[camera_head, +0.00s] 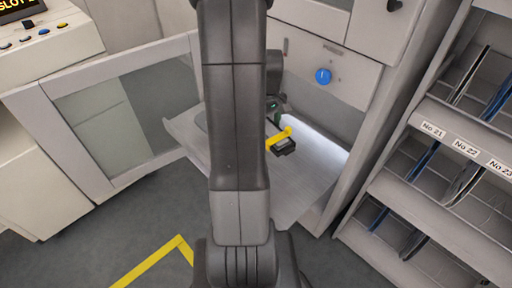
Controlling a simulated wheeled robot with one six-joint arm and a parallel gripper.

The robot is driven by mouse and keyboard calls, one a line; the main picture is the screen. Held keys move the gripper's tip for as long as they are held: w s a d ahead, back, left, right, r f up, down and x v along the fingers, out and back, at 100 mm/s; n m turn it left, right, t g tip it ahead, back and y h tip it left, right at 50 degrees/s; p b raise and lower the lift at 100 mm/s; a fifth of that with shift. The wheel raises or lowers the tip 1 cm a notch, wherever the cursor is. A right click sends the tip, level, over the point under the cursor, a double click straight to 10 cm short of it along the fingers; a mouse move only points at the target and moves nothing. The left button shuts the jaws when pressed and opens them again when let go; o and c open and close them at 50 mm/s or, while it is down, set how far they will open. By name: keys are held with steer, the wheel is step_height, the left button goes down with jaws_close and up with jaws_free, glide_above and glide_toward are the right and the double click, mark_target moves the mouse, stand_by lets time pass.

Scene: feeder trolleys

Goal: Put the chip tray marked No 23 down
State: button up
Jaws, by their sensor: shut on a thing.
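My gripper (279,131) is just right of my dark arm, above a pale grey flat surface (310,185) in front of the lit opening of the machine. A yellow bar and a small dark block (286,148) show at the gripper. I take the held thing to be the chip tray, but no No 23 mark can be read on it. My arm covers much of the surface and part of the gripper. I cannot tell whether the held thing touches the surface.
A rack (460,150) on the right has slots labelled No 21, No 22 and No 23, with dark and blue slabs in several. A framed glass panel (125,115) stands open on the left. A blue knob (323,76) is above the opening. Yellow tape (150,262) marks the floor.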

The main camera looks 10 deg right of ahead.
mark_target(276, 132)
steer(key=shift+n, duration=0.9)
steer(key=s+f+b, duration=0.1)
steer(key=f+b, duration=0.1)
steer(key=f, duration=0.3)
steer(key=s+d+f+b, duration=0.1)
steer(key=f+b, duration=0.2)
steer(key=f, duration=0.2)
steer(key=s+d+f+b, duration=0.1)
steer(key=f+b, duration=0.1)
steer(key=f, duration=0.3)
steer(key=shift+d+b, duration=0.25)
steer(key=shift+b, duration=0.15)
steer(key=shift+f, duration=0.2)
steer(key=o, duration=1.1)
step_height(276, 132, up, 12)
steer(key=p, duration=0.2)
steer(key=shift+r+p, duration=0.2)
steer(key=shift+p, duration=0.15)
